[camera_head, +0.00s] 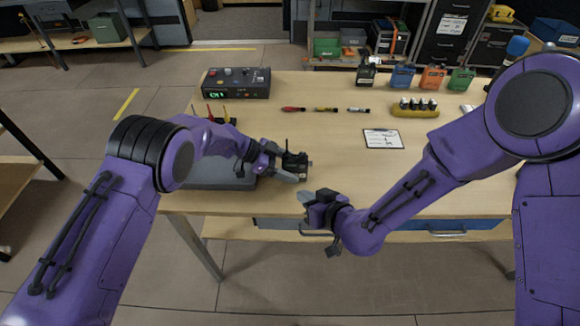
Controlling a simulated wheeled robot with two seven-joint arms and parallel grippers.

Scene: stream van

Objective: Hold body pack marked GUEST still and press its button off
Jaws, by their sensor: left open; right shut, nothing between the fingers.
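A small dark body pack (297,160) with a thin antenna lies near the front edge of the table, right of a dark grey pad. No label on it can be read from here, so I cannot tell if it is marked GUEST; its button cannot be made out. My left gripper (296,173) is open at the pack's left and front side; I cannot tell whether its fingers touch it. My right gripper (304,198) is shut and empty, in front of the pack and apart from it, around the table's front edge.
Black (366,73), blue (402,76), orange (432,77) and green (461,80) packs stand at the back right. A yellow holder (414,111), a paper card (383,139), three marker-like items and a control box (237,83) lie on the table (340,185). Its centre is mostly clear.

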